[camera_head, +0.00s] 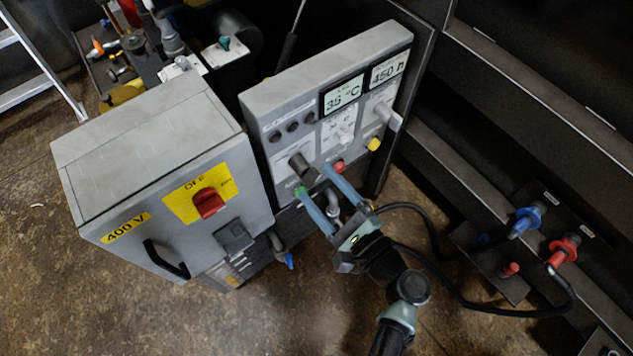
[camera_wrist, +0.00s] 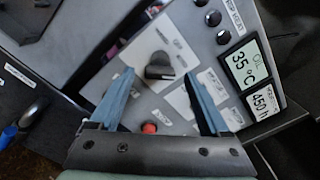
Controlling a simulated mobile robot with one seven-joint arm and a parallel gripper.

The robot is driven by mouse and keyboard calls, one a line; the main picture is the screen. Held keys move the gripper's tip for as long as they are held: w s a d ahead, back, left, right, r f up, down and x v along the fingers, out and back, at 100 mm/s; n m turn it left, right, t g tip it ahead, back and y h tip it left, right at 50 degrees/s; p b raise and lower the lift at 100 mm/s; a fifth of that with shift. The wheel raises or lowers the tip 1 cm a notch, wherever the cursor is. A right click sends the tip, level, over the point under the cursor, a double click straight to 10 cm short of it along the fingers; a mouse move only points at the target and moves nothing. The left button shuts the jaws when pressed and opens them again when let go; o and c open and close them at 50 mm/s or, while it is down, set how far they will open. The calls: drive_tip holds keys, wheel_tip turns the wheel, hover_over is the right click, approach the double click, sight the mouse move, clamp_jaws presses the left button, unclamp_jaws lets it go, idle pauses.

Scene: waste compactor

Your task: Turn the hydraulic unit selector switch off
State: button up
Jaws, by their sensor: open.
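A black selector knob (camera_head: 302,167) sits on the lower left of the grey control panel (camera_head: 262,104). It also shows in the wrist view (camera_wrist: 159,66), on a pale label plate whose small print I cannot read. I take it to be the hydraulic unit selector switch; which position it points to is unclear. My gripper (camera_head: 314,181) is open, with its two blue fingers pointing at the panel. In the wrist view the knob appears between and slightly beyond the fingertips (camera_wrist: 158,76). The fingers do not visibly hold it.
The panel also carries a green button (camera_head: 299,191), a red button (camera_head: 338,166), a yellow button (camera_head: 373,145), a grey knob (camera_head: 387,117) and two displays. Left stands a 400 V box with a red switch (camera_head: 208,203) and black handle. Hoses with couplings (camera_head: 527,219) lie right.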

drive_tip(key=shift+x, duration=0.8)
clamp_jaws()
